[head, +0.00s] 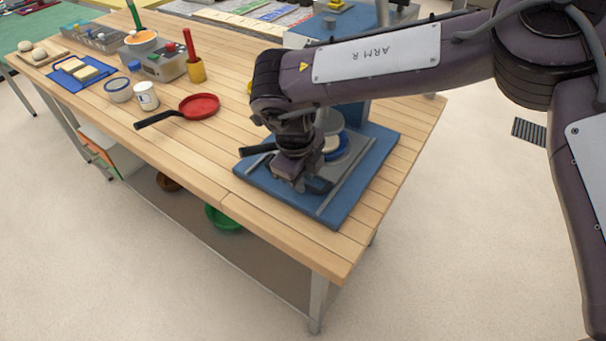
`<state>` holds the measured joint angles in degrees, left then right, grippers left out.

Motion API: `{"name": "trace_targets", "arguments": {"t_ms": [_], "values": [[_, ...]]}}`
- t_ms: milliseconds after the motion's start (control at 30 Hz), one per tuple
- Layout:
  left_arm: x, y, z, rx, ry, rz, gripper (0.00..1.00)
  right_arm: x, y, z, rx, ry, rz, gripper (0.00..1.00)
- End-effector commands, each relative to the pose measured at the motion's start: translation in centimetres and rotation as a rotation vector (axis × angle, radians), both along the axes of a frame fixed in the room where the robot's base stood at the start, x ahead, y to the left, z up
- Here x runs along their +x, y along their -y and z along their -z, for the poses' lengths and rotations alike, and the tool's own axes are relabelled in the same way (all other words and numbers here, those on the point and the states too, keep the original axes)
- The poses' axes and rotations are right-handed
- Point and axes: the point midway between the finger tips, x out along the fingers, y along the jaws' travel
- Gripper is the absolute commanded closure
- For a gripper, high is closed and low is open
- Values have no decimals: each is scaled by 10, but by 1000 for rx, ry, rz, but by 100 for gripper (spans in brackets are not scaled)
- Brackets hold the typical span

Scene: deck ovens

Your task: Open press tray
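The press (344,206) stands at the right end of the wooden table. It has a flat blue base with grey rails and a blue upright part behind. A round grey tray (355,150) with something pale and blue on it shows partly between the rails. My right gripper (303,184) points down over the front left part of the base, near a black handle (257,150). The gripper and wrist hide much of the press, and I cannot tell whether the fingers touch it or hold anything. My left gripper is not in view.
A red pan (199,106) with a black handle lies left of the press. A white jar (146,96), a blue-rimmed bowl (118,90) and a blue board (83,73) with pale slices stand farther left. The table's front middle is clear. A green bowl (222,218) sits on the lower shelf.

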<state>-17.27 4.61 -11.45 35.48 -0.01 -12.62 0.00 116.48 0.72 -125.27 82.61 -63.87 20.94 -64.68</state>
Motion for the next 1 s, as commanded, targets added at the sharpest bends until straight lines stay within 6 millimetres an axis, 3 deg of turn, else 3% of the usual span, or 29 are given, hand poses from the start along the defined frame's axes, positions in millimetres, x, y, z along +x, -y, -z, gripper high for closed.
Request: {"name": "trace_targets", "arguments": {"t_ms": [267,400,767,1000], "values": [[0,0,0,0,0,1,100,0,0,2,0,0,0,82],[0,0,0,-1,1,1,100,0,0,2,1,1,0,100],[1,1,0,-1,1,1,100,0,-1,1,1,1,0,100],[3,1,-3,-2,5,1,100,-17,-13,1,2,-1,-3,100]]}}
